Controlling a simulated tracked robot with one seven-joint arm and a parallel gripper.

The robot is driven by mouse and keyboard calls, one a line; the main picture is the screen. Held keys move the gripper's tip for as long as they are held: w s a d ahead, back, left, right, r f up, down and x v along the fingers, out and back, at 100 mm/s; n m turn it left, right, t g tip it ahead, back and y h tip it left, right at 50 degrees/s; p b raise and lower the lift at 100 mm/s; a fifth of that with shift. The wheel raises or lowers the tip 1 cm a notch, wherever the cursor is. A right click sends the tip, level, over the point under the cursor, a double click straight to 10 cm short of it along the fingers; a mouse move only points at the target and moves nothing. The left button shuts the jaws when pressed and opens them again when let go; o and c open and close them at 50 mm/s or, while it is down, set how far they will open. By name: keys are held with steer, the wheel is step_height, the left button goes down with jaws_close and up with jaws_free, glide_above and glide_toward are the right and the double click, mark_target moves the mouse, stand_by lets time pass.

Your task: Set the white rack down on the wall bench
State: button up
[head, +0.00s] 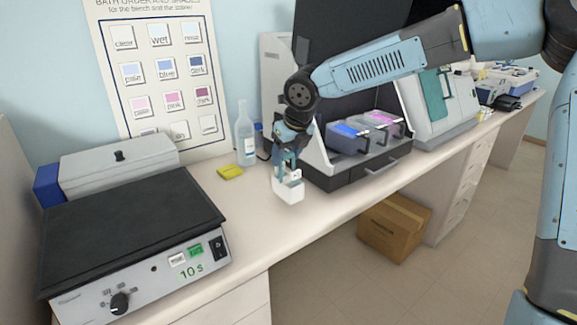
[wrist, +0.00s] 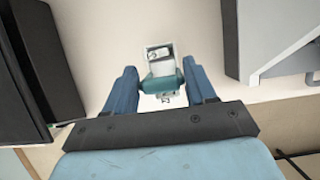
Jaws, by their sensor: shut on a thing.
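The white rack (head: 289,188) hangs from my gripper (head: 287,160) over the wall bench (head: 245,205), between the black-topped hot plate and the staining machine. In the wrist view the white rack (wrist: 159,54) sits between the two blue fingers of my gripper (wrist: 160,84), which are shut on its teal handle part. The rack looks about upright. Its underside is close to the bench top, but I cannot tell whether it touches. The bench top (wrist: 195,25) shows bare around it.
The hot plate (head: 125,235) stands on the left and the staining machine (head: 350,170), with blue and pink baths, on the right. A yellow pad (head: 230,172) and a clear bottle (head: 245,135) stand behind. A cardboard box (head: 394,228) is on the floor. Bare bench lies in front of the rack.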

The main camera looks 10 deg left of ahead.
steer(key=shift+w+a+f, duration=0.15)
steer(key=shift+w+f, duration=0.05)
steer(key=shift+f, duration=0.1)
steer(key=shift+w+f, duration=0.15)
steer(key=shift+f, duration=1.55)
steer(key=o, duration=1.4)
steer(key=shift+c, duration=0.2)
steer(key=shift+r, duration=0.1)
steer(key=v, duration=1.1)
steer(key=shift+r, duration=0.35)
